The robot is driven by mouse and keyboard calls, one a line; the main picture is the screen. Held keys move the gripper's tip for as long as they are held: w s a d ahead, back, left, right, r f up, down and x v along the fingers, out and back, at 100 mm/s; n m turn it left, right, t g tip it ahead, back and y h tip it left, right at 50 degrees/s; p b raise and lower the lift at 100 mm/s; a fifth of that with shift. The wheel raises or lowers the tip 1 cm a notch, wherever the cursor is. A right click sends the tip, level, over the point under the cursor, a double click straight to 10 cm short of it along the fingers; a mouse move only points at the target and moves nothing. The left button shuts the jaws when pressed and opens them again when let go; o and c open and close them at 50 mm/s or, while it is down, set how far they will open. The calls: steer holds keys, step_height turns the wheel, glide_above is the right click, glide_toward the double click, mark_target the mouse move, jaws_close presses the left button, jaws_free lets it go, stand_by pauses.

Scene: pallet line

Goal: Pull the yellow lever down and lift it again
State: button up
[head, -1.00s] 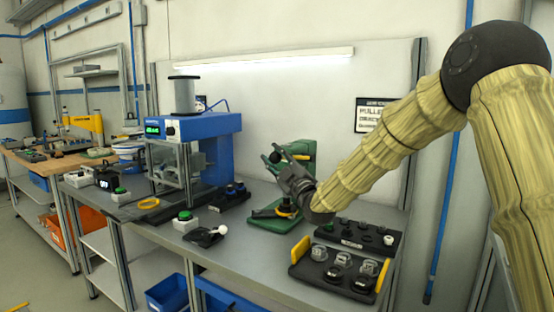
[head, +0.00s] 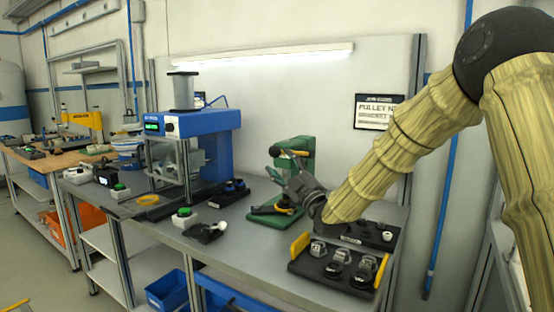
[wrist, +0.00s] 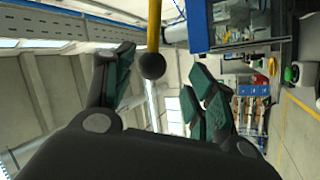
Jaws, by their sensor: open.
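The yellow lever (head: 293,152) is on the green press (head: 302,160) on the bench. In the head view it lies roughly level, just above my gripper (head: 276,164). In the wrist view the lever (wrist: 153,25) enters from the top edge and ends in a dark ball knob (wrist: 152,66). My gripper (wrist: 163,88) is open, with the knob in line with the gap between its two green-padded fingers. I see no contact with the lever. The fingers partly hide the front of the press in the head view.
A blue machine (head: 217,145) stands left of the press. A black tray with yellow handles (head: 300,244) stands at the front right, with another dark tray (head: 350,234) behind it. A green-button box (head: 184,217) is at the front edge. A wall is behind.

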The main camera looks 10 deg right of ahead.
steer(key=v, duration=0.7)
steer(key=shift+f, duration=0.1)
